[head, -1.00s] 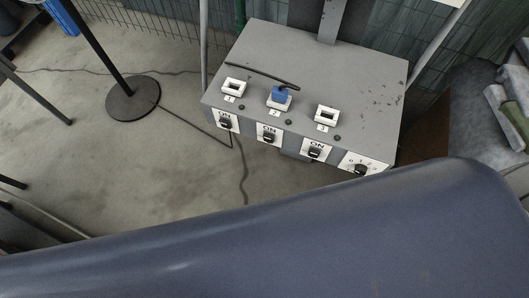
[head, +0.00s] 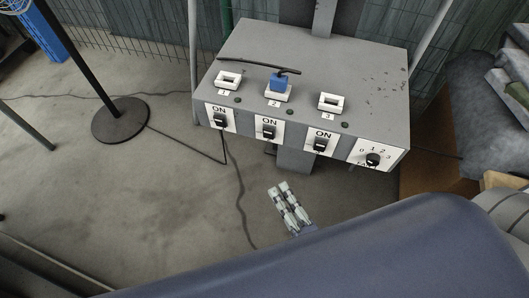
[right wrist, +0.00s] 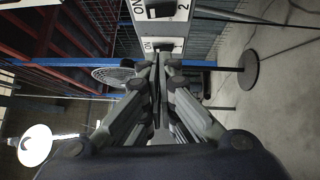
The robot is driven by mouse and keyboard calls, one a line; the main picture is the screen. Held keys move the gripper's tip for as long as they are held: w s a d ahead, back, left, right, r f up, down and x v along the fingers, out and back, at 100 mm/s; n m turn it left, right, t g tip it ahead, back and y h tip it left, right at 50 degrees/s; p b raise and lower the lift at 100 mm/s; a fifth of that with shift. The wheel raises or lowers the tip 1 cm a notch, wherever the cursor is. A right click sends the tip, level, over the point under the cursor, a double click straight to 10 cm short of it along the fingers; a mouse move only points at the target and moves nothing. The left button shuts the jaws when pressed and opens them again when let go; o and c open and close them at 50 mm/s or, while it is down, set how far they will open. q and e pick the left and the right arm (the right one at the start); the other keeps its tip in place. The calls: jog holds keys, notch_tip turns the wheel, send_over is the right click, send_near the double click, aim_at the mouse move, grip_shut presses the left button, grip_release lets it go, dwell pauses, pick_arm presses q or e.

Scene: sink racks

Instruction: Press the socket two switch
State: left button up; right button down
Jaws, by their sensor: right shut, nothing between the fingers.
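The grey power box (head: 375,60) has three numbered sockets on top. A blue plug (head: 278,82) sits in socket two. The socket two switch (head: 268,130) is a black rocker on a white ON plate on the front face, below that plug. My right gripper (head: 281,187) is shut and empty. In the head view it shows below the box's front face, apart from the switch. In the right wrist view its closed fingers (right wrist: 159,58) point toward a white ON plate (right wrist: 172,46); a switch marked 2 (right wrist: 162,8) is at the top edge. My left gripper is not in view.
Similar ON switches flank it: switch one (head: 220,119) at left and switch three (head: 320,143) at right. A dial (head: 372,160) is at far right. A black stand base (head: 120,120) and cables lie on the floor at left.

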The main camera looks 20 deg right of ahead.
jog(key=shift+r, duration=0.45)
jog(key=p, duration=0.1)
send_near(268, 133)
jog(key=w+a, duration=0.3)
jog(key=a, duration=0.3)
jog(key=shift+w+d+r, duration=0.3)
jog(key=shift+w+d, duration=0.3)
jog(key=shift+w, duration=0.15)
jog(key=shift+w+d+r, duration=0.25)
jog(key=shift+w+d, duration=0.35)
jog(key=shift+w, duration=0.1)
